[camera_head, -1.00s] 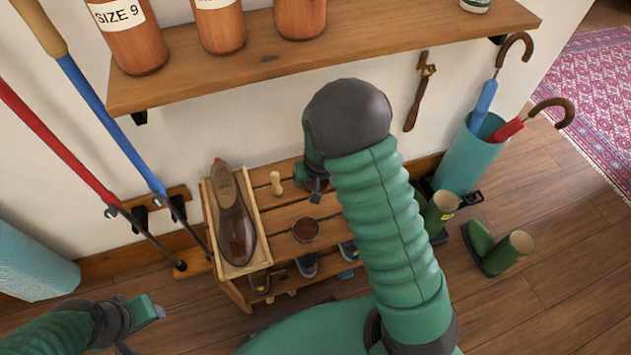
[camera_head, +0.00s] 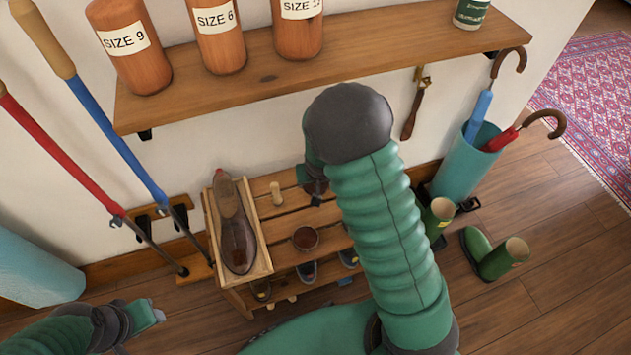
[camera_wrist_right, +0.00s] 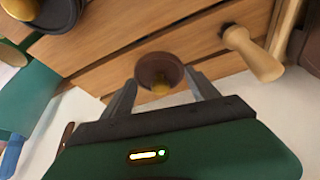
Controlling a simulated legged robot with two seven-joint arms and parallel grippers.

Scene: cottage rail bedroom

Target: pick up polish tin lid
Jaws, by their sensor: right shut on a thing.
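My right gripper (camera_wrist_right: 160,78) is shut on a round dark brown disc, the polish tin lid (camera_wrist_right: 158,66), with a small yellowish part at its lower edge. The wrist view is slightly blurred. In the head view my right gripper (camera_head: 316,188) hangs above the back of the slatted rack, and the lid is mostly hidden there. A round dark tin (camera_head: 305,238) stands on the rack's top, in front of the gripper and apart from it. My left gripper (camera_head: 150,316) is at the lower left, away from the rack; its jaws are unclear.
A wooden tray (camera_head: 262,262) with a brown shoe (camera_head: 236,238) stands on the rack's left. A wooden peg (camera_head: 276,193) stands near the gripper. A wall shelf (camera_head: 330,68) with bottles overhangs behind. Umbrellas in a teal stand (camera_head: 462,168) and green boots (camera_head: 495,255) are at right.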

